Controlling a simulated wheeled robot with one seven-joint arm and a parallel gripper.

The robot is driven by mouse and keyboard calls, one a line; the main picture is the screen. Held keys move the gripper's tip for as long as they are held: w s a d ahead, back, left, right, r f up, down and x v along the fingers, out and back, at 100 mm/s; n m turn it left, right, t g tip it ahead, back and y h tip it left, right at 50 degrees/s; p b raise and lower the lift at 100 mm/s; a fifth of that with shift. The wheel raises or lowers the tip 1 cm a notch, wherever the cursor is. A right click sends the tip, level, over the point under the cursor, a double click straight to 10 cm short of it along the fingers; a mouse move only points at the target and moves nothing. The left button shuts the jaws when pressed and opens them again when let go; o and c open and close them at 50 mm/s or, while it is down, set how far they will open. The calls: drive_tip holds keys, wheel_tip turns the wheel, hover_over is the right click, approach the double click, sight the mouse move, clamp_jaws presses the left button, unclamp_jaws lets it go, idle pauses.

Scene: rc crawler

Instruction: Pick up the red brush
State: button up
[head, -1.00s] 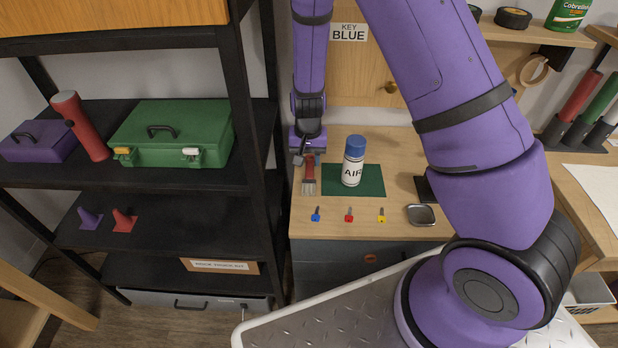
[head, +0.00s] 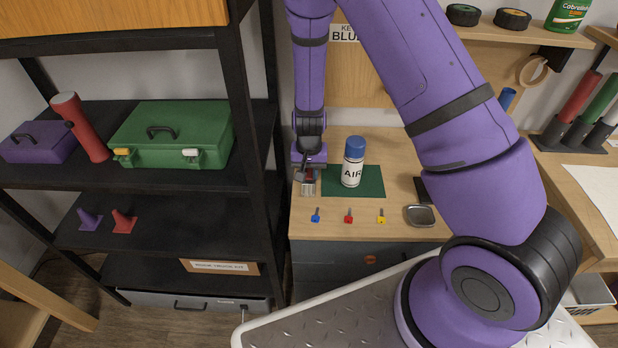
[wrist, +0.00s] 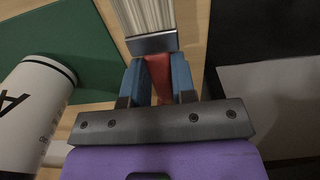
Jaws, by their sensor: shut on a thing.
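The red brush lies on the wooden worktop, left of the green mat (head: 368,190). In the wrist view its red handle (wrist: 158,72) sits between the blue fingers of my gripper (wrist: 158,82). Its metal band (wrist: 152,43) and pale bristles (wrist: 145,14) point away from the fingers. In the head view my gripper (head: 308,176) covers most of the brush (head: 308,188), and only the bristle end shows clearly. My gripper is shut on the handle. I cannot tell whether the brush is lifted off the worktop.
A white AIR can with a blue cap (head: 353,162) stands on the mat, close to the right of my gripper. Blue (head: 315,215), red (head: 348,215) and yellow (head: 381,215) keys lie in front. A metal dish (head: 420,215) is further right. A black shelf post (head: 245,140) rises at left.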

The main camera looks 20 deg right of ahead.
sight(309, 174)
wheel_tip(309, 174, up, 10)
idle(0.6)
idle(0.4)
